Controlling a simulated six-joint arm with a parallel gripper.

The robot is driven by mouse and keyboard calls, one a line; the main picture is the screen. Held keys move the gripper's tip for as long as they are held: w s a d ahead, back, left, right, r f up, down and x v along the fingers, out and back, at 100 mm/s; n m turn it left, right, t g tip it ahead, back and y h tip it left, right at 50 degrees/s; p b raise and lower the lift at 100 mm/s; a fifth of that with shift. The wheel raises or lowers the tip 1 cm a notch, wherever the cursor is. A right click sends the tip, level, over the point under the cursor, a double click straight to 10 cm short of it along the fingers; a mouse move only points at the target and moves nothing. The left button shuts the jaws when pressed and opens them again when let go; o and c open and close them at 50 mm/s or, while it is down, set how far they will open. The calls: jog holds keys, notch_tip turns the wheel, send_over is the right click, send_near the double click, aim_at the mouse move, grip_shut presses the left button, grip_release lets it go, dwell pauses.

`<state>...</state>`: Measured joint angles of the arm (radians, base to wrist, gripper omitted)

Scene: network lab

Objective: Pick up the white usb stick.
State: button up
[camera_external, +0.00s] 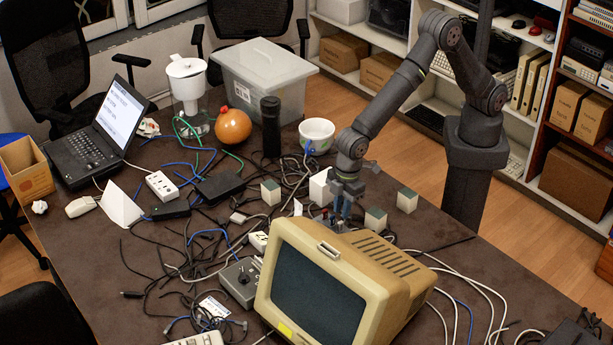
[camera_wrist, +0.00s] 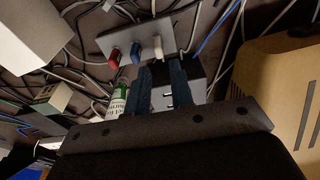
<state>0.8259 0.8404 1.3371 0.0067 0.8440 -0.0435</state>
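The white usb stick (camera_wrist: 158,47) stands upright at the right end of a row on a grey holder plate (camera_wrist: 178,28) in the wrist view. A blue stick (camera_wrist: 136,53) and a red stick (camera_wrist: 114,55) stand to its left. My gripper (camera_wrist: 160,68) points at the white stick, with its two dark fingers apart and a narrow gap between them. The fingertips are just short of the stick in the picture; contact cannot be told. In the external view my gripper (camera_external: 342,212) is low behind the beige monitor, which hides part of the holder; the white stick is not clear there.
The beige monitor (camera_external: 385,262) is close to my gripper; its case (camera_wrist: 275,75) fills the wrist view's right side. A green-and-white cylinder (camera_wrist: 118,98) lies by my left finger. A white box (camera_external: 320,187) and small cubes (camera_external: 375,220) stand nearby. Cables cover much of the table.

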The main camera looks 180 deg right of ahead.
aim_at(341, 221)
jog(key=shift+d+f, duration=0.1)
jog(key=shift+f, duration=3.05)
grip_shut()
